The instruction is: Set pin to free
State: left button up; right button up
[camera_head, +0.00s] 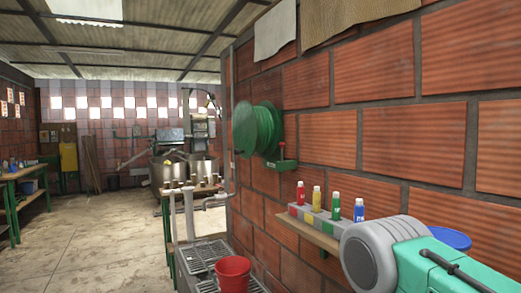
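A green hose reel (257,128) is mounted on the brick wall, right of the picture's middle. Just to its right is a small green block (281,164) with a short red upright piece (282,150) on it. This red piece may be the pin, but it is too small for me to tell its setting. Neither of my grippers is in view. Nothing is seen touching the reel or the block.
A wall shelf (313,234) holds several small coloured bottles. A red bucket (233,273) stands on a metal grate below. A blue tub (447,239) is at the right. My grey and teal arm part fills the lower right corner. Open floor (95,245) lies to the left.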

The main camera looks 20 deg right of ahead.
aim_at(281, 144)
jog(key=i+j+u, duration=0.15)
jog(key=i+j, duration=0.3)
jog(key=i+j+u, duration=0.15)
jog(key=i+j, duration=0.2)
jog(key=i, duration=0.25)
jog(key=i+j+u, duration=0.1)
jog(key=i+j, duration=0.2)
jog(key=i, duration=0.3)
jog(key=i+z, duration=0.6)
jog(key=z, duration=0.15)
jog(key=i+j+z, duration=0.25)
jog(key=z, duration=0.15)
